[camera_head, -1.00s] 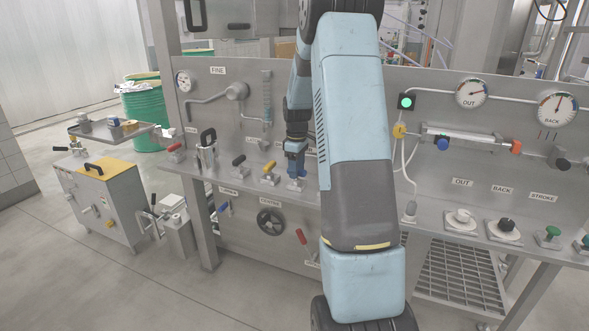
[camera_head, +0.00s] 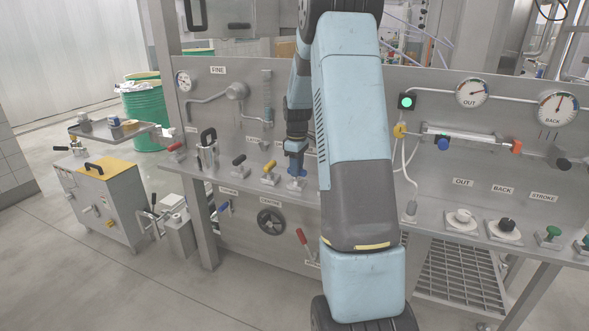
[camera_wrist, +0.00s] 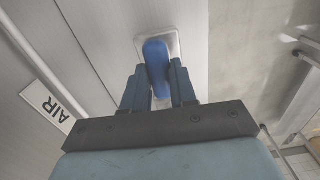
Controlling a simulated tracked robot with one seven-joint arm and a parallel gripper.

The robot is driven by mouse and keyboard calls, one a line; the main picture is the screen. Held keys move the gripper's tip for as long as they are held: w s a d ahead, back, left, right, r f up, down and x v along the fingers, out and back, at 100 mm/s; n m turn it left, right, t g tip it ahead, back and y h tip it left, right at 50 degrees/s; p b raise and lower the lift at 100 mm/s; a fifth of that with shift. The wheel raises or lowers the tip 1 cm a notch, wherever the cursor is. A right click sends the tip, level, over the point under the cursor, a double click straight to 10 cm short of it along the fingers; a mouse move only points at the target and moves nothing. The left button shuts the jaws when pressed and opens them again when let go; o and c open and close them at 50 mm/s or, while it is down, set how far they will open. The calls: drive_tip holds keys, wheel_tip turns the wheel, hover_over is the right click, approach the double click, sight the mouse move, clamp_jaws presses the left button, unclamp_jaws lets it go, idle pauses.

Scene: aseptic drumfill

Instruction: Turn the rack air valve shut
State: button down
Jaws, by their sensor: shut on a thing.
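The air valve has a blue lever handle (camera_wrist: 156,58) on a pale square plate, with a sign reading AIR (camera_wrist: 48,108) beside it in the wrist view. My gripper (camera_wrist: 159,72) is shut on the blue handle, one finger at each side of it. The handle's near end is partly hidden between the fingers. In the head view my gripper (camera_head: 296,160) points down at the rack's bench ledge, left of my arm. The blue handle and its plate are small there and partly covered by the gripper.
A yellow lever (camera_head: 269,170) and a black lever (camera_head: 239,160) stand just left of my gripper on the ledge. A red lever (camera_head: 302,238) and a handwheel (camera_head: 271,221) are on the panel below. The upright panel (camera_head: 215,95) rises behind.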

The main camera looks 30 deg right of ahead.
drive_tip(key=shift+a, duration=0.1)
drive_tip(key=m, duration=0.8)
drive_tip(key=shift+s+f+m, duration=0.1)
drive_tip(key=shift+m, duration=0.3)
drive_tip(key=m, duration=0.4)
drive_tip(key=shift+m, duration=2.3)
drive_tip(key=c, duration=0.9)
unclamp_jaws()
